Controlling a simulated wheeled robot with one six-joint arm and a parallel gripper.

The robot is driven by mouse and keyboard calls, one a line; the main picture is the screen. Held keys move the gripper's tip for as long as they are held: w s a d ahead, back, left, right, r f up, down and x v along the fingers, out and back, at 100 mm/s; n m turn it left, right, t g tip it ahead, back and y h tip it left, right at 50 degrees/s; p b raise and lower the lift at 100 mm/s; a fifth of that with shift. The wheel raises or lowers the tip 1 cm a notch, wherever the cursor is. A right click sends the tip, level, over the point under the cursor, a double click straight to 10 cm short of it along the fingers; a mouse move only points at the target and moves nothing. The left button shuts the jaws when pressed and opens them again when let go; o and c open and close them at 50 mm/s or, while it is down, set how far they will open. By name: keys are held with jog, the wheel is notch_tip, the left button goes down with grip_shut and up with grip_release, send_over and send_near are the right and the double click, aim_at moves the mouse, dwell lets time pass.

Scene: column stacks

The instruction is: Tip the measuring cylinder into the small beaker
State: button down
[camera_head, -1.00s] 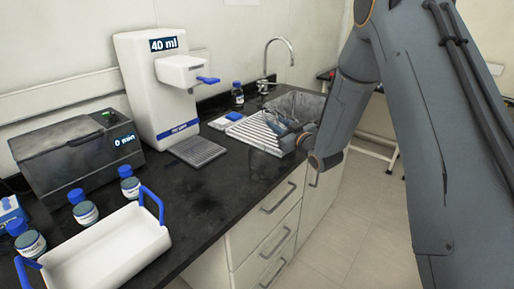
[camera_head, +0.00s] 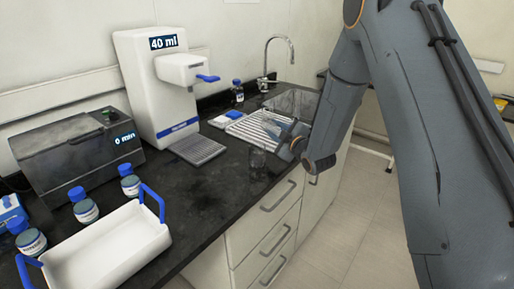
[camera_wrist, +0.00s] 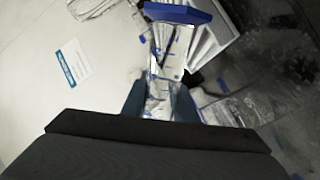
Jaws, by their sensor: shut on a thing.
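The measuring cylinder (camera_wrist: 172,62) is clear with a blue foot (camera_wrist: 178,14), seen in the wrist view. My gripper (camera_wrist: 158,103) is shut on it, and the foot lies beyond the fingertips. The cylinder's mouth and any liquid cannot be made out. In the head view my gripper (camera_head: 288,143) is above the counter in front of the drying rack. A faint clear glass vessel (camera_head: 257,163) shows just left of it near the counter's front edge. It looks like the small beaker, but I cannot be sure.
The ribbed white drying rack (camera_head: 250,130), sink tap (camera_head: 280,50) and a blue-capped bottle (camera_head: 237,92) are behind my gripper. The dispenser (camera_head: 150,90) reads 40 ml. A white tray (camera_head: 105,250) stands front left. The dark counter (camera_head: 200,200) is bare between tray and glass.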

jog(key=f, duration=0.1)
jog(key=f+n, duration=0.1)
jog(key=f+n+b, duration=0.1)
jog(key=shift+w+d+f, duration=0.1)
jog(key=shift+d+f, duration=0.05)
jog(key=shift+d, duration=0.15)
jog(key=shift+r+n+h+p, duration=0.3)
jog(key=shift+r+n+p, duration=0.05)
jog(key=shift+r+n, duration=0.15)
jog(key=shift+n, duration=0.3)
jog(key=shift+a+r+n+p, duration=0.1)
jog(key=shift+r+n+p, duration=0.2)
jog(key=shift+n+p, duration=0.1)
jog(key=shift+a+r+n, duration=0.15)
jog(key=shift+r+n, duration=0.15)
jog(key=shift+n, duration=0.1)
jog(key=shift+r+n+h, duration=0.3)
jog(key=shift+r+n, duration=0.2)
jog(key=shift+n, duration=0.2)
jog(key=shift+d+r, duration=0.15)
jog(key=shift+d, duration=0.05)
dwell(0.3)
jog(key=shift+r+n, duration=0.3)
jog(key=shift+n, duration=0.3)
dwell(0.4)
jog(key=shift+d+r, duration=0.1)
jog(key=shift+r, duration=0.05)
